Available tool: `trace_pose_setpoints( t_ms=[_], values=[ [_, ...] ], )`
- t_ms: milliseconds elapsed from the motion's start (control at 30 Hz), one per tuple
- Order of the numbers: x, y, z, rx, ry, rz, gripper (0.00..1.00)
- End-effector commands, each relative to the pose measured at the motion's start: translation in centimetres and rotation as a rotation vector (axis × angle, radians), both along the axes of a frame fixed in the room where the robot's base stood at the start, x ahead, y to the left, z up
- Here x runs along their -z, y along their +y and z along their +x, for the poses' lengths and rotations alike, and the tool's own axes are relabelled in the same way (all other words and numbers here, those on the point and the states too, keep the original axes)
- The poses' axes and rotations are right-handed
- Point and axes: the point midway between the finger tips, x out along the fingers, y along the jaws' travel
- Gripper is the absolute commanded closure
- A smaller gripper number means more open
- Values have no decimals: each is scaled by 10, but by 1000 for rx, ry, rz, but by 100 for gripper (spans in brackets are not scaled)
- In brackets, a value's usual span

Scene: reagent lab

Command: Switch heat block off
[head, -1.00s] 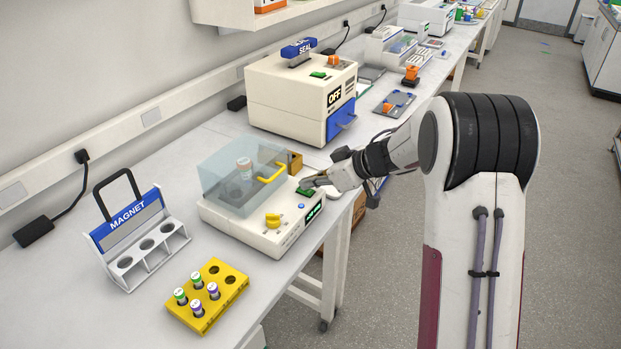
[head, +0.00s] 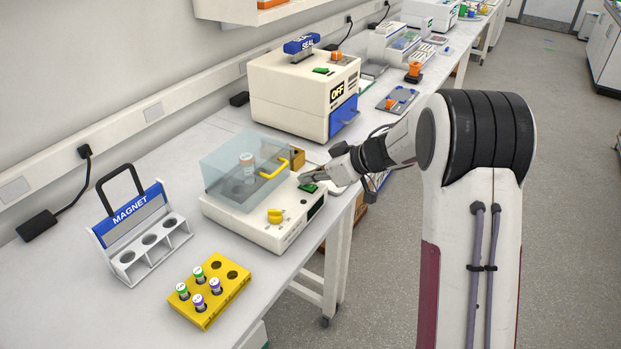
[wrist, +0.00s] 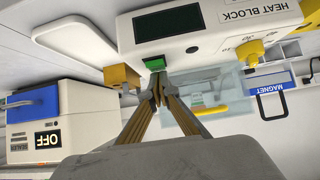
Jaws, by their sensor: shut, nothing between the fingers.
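The heat block (head: 250,222) is a white box with a clear lid (head: 237,172), a yellow lid handle (head: 275,166) and a yellow knob (head: 275,215). Its green switch (head: 308,187) is on the top near the right edge. Its front display (head: 315,209) is dark; the blank display and the HEAT BLOCK label also show in the wrist view (wrist: 153,20). My gripper (head: 303,178) is shut and empty right at the green switch. In the wrist view its fingertips (wrist: 157,76) are close to the switch (wrist: 155,63); I cannot tell whether they touch.
A sealer (head: 290,97) reading OFF stands behind the heat block. A magnet rack (head: 140,240) and a yellow tube rack (head: 225,290) with several capped tubes stand at the front left. A small brown block (head: 298,157) is beside the lid.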

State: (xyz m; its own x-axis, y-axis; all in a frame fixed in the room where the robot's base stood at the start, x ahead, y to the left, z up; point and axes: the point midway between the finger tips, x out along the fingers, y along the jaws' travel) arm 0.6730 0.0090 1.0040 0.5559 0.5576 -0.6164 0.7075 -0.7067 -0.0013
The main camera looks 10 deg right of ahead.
Motion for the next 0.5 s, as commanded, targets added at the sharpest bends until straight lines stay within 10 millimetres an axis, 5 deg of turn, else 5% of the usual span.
trace_pose_setpoints(
  t_ms=[500],
  values=[
    [-3, 5, 6, 0, -2, 0, 100]
  ],
)
